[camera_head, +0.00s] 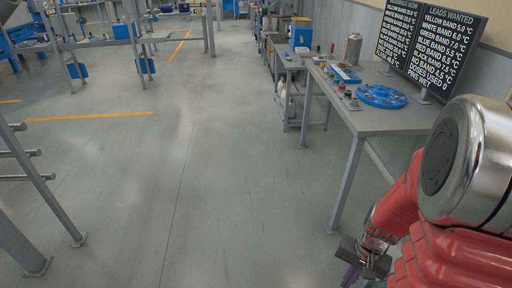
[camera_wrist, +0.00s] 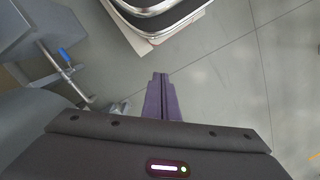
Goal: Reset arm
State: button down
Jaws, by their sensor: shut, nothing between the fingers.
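My gripper (camera_wrist: 161,82) shows in the wrist view with its two purple fingers together and nothing between them. It points down over bare grey floor. In the head view my gripper (camera_head: 352,277) is at the lower right, partly cut off by the bottom edge, below and in front of the workbench (camera_head: 400,121). My red and chrome arm fills the right side of the head view and hides part of the bench's right end.
The bench carries a blue round tray (camera_head: 382,96), a metal cylinder (camera_head: 352,49), small coloured items and a dark display (camera_head: 430,45) of temperatures. Its front leg (camera_head: 347,185) stands near my arm. Metal racks (camera_head: 40,195) stand at left. The middle floor is clear.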

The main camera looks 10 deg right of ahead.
jog(key=a+r+n+t, duration=0.2)
jog(key=a+r, duration=0.3)
jog(key=r, duration=0.4)
jog(key=a+r+n+t+h, duration=0.1)
jog(key=a+r+n+t, duration=0.1)
jog(key=a+r, duration=0.4)
jog(key=a+r+n+t, duration=0.1)
jog(key=a+r+n, duration=0.3)
jog(key=r, duration=0.8)
jog(key=shift+s+a+t, duration=0.2)
jog(key=shift+a+t, duration=0.2)
jog(key=shift+a, duration=0.3)
